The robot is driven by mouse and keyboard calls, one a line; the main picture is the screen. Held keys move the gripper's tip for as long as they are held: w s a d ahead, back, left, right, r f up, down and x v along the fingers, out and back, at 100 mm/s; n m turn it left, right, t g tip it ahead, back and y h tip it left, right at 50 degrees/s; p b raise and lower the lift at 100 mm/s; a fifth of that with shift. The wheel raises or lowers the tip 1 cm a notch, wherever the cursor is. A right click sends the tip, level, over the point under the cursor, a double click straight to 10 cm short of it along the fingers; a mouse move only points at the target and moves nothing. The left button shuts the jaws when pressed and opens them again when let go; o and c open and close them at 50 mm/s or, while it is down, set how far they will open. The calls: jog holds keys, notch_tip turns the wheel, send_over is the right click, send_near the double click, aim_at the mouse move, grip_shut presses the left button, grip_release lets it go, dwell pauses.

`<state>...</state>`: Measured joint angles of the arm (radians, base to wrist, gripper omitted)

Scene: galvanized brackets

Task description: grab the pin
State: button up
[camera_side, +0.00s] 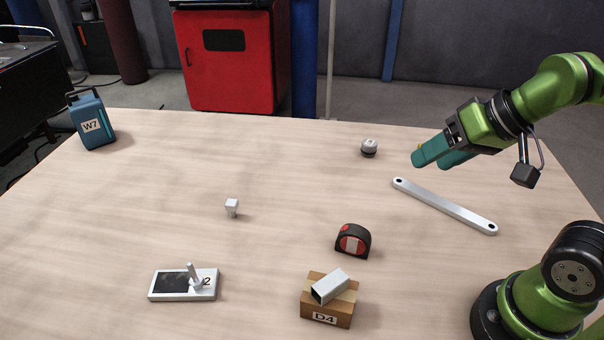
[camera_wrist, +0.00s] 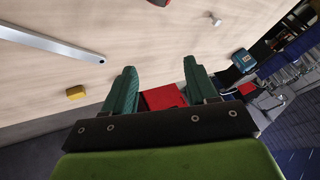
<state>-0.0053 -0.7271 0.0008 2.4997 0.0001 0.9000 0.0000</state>
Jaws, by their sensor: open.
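Two small pale pieces could be the pin, and I cannot tell which is meant. One is a short light-grey piece with a blocky head and thin stem (camera_side: 232,207), standing alone mid-table; a similar small piece shows in the wrist view (camera_wrist: 215,20). The other is a slim grey rod (camera_side: 194,275), tilted on a flat pale tray (camera_side: 168,297) with a dark patch and a partly covered label. My gripper (camera_side: 430,161) is open and empty, above the table's right side, well apart from both. Its green fingers show in the wrist view (camera_wrist: 160,68).
A long metal bar (camera_side: 445,206) lies below my gripper.

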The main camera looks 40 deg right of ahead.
jog(key=w+a+f+n+g, duration=0.35)
jog(key=w+a, duration=0.25)
jog(key=w, duration=0.5)
jog(key=n+y, duration=0.1)
jog(key=n, duration=0.9)
send_near(232, 202)
jog(key=shift+m, duration=0.35)
jog(key=x, duration=0.5)
jog(key=shift+a, duration=0.25)
jog(key=shift+d+x, duration=0.2)
jog(key=shift+x, duration=2.55)
grip_shut()
